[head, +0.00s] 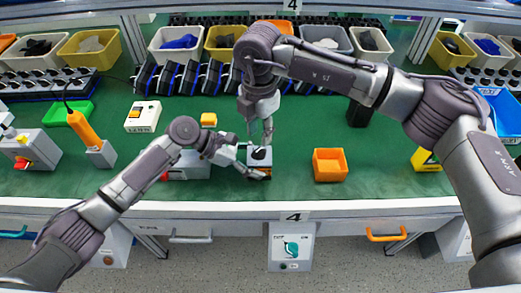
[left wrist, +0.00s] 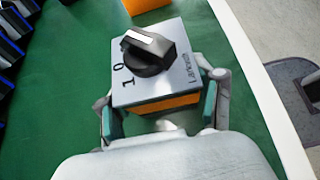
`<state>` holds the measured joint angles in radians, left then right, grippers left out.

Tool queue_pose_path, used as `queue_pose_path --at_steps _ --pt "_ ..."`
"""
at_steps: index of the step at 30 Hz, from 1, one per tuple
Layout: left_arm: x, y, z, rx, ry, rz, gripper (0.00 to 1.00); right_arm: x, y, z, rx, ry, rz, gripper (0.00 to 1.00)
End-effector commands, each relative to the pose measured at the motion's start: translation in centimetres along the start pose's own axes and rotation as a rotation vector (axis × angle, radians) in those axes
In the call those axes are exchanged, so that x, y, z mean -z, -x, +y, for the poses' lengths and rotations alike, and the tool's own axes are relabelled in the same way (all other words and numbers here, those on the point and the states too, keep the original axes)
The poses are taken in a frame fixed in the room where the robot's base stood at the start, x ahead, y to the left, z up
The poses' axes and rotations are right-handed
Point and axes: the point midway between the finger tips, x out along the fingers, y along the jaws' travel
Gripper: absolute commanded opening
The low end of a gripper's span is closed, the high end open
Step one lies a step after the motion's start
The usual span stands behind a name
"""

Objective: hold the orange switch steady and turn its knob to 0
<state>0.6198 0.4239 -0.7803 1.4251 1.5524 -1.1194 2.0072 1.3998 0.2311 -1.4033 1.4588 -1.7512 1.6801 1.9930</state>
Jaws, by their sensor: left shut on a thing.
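The orange switch (head: 252,158) is on the green bench near its front edge, partly hidden by my grippers in the head view. In the left wrist view the switch (left wrist: 158,100) has an orange body and a grey top plate with "1" and "0" on one side. Its black knob (left wrist: 150,55) carries a white mark that lies toward the upper left, off both digits. My left gripper (left wrist: 160,114) is shut on the orange body, one finger on each side. My right gripper (head: 266,138) hangs just above the knob in the head view; its finger opening and any contact are unclear.
An orange open box (head: 330,165) stands to the right of the switch. Several bins and dark blue-edged devices line the back. Green bench surface is clear around the orange box.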

Motion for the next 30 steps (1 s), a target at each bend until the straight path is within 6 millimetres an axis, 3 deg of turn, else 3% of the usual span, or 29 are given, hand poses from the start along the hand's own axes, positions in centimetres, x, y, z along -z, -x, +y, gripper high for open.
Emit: queue_pose_path --at_steps 9,23,24,30 --pt "0.0 -0.1 0.0 0.001 0.000 0.000 0.30 0.0 -4.1 0.0 0.001 0.000 0.002 0.35" --pt "0.0 -0.1 -0.1 0.001 0.001 0.000 0.30 0.0 -5.1 0.0 -0.002 0.001 0.001 0.35" --pt "0.0 -0.1 -0.1 0.001 0.001 0.000 0.30 0.0 -5.1 0.0 -0.002 0.001 0.001 0.34" --pt "0.0 -0.1 -0.1 0.001 0.001 0.000 0.30 0.0 -5.1 0.0 -0.002 0.001 0.001 0.00"
